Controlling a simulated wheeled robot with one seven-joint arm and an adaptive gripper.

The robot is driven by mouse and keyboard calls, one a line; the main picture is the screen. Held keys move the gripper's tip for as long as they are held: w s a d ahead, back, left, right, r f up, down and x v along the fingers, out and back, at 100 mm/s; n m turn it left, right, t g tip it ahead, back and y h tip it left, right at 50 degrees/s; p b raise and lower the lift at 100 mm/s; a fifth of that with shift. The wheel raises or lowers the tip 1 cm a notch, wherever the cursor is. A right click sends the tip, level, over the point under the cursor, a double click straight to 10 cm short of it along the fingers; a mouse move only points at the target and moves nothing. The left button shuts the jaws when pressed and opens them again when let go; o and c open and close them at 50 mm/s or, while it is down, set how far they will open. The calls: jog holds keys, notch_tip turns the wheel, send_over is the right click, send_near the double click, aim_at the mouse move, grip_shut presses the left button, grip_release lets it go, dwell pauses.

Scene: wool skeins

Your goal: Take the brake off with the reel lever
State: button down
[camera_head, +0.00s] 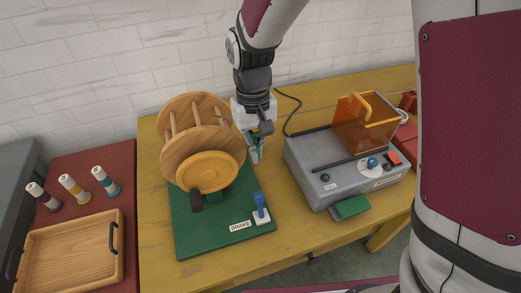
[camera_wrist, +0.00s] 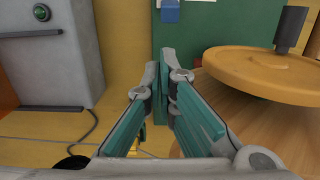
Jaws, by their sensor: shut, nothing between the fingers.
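The wooden reel (camera_head: 195,125) stands on a green base (camera_head: 190,238) on the table. Its yellow wheel (camera_head: 207,172) has a dark crank handle (camera_head: 197,203). The small blue reel lever (camera_head: 260,202) stands roughly upright on a white plate at the base's right front, beside the BRAKE label (camera_head: 240,226). My gripper (camera_head: 257,158) is shut and empty, just right of the reel and behind the lever, apart from it. In the wrist view, my gripper's closed fingertips (camera_wrist: 159,68) point toward the green base, with part of the blue lever (camera_wrist: 170,11) at the top edge.
A grey machine (camera_head: 325,180) with an orange cover (camera_head: 362,128) and a green pedal-like block (camera_head: 350,207) stands to the right. A black cable lies behind it. At left are a wooden tray (camera_head: 75,220) and several spools (camera_head: 73,187). Yellow tabletop is clear between base and machine.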

aim_at(259, 204)
dwell(0.3)
jog(key=f, duration=1)
jog(key=shift+s+d, duration=0.1)
jog(key=shift+s, duration=0.3)
